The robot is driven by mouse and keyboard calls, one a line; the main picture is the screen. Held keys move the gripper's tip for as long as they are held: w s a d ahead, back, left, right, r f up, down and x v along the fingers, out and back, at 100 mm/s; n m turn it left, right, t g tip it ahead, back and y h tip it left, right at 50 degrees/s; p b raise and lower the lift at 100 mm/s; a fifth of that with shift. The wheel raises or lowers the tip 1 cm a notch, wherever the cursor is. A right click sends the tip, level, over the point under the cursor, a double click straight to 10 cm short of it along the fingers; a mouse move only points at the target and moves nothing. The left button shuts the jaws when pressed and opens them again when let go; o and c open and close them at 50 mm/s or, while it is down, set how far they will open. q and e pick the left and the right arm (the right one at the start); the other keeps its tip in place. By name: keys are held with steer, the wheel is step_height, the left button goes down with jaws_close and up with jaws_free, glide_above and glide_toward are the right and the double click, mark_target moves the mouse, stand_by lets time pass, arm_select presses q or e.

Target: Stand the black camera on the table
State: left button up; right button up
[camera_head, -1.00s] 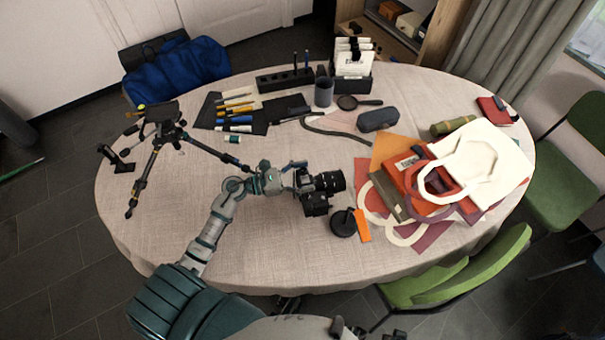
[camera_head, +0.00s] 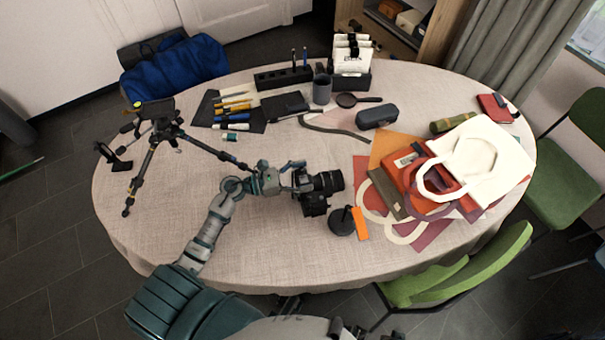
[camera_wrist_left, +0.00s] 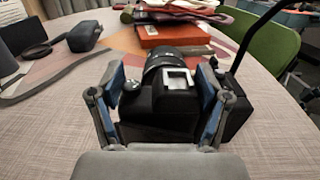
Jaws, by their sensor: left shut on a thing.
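The black camera (camera_head: 318,187) is at the middle of the round table (camera_head: 190,240), its lens pointing right in the head view. My left gripper (camera_head: 294,181) is shut on it from the left. In the left wrist view the camera (camera_wrist_left: 165,95) sits between the two fingers of the gripper (camera_wrist_left: 160,110), its lens facing away. Its underside looks close to the tablecloth, but I cannot tell whether it touches. My right gripper does not show clearly in any view.
A black tripod (camera_head: 155,125) stands on the left. A round black object (camera_head: 341,222) and an orange tag (camera_head: 360,224) lie just right of the camera. Bags and cards (camera_head: 410,180) fill the right side. The front left of the table is clear.

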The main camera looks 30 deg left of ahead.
arm_select(q)
steer(key=shift+a, duration=0.15)
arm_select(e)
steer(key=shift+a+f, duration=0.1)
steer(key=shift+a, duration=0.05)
arm_select(q)
steer(key=shift+a+f, duration=0.2)
steer(key=shift+a, duration=0.05)
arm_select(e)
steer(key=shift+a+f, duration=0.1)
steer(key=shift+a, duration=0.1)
arm_select(q)
steer(key=shift+d+b, duration=0.3)
steer(key=shift+b, duration=0.05)
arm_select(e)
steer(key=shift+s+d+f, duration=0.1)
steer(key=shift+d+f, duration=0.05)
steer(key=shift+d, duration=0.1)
